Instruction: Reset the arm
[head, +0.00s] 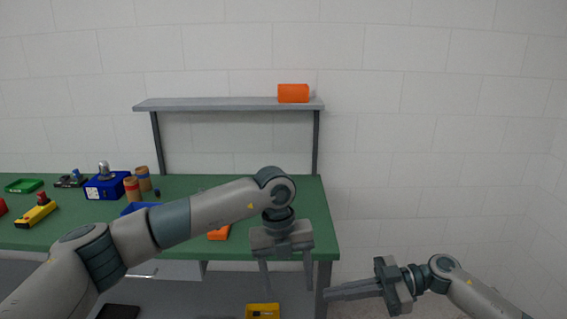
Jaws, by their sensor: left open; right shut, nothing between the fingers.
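My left arm comes in from the left and reaches across the front right part of the green table (300,200). My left gripper (287,285) points down near the table's right front corner, its two fingers apart and nothing between them. My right gripper (328,293) is at the lower right, beyond the table's right end. It points left with its fingers together and nothing in them.
An orange object (293,93) lies on the grey shelf (200,104). An orange item (219,233) lies beside my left arm. A blue bin (107,187), brown cylinders (132,189), a yellow box with red button (36,214) and a green tray (24,186) stand left. A yellow bin (262,311) is below.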

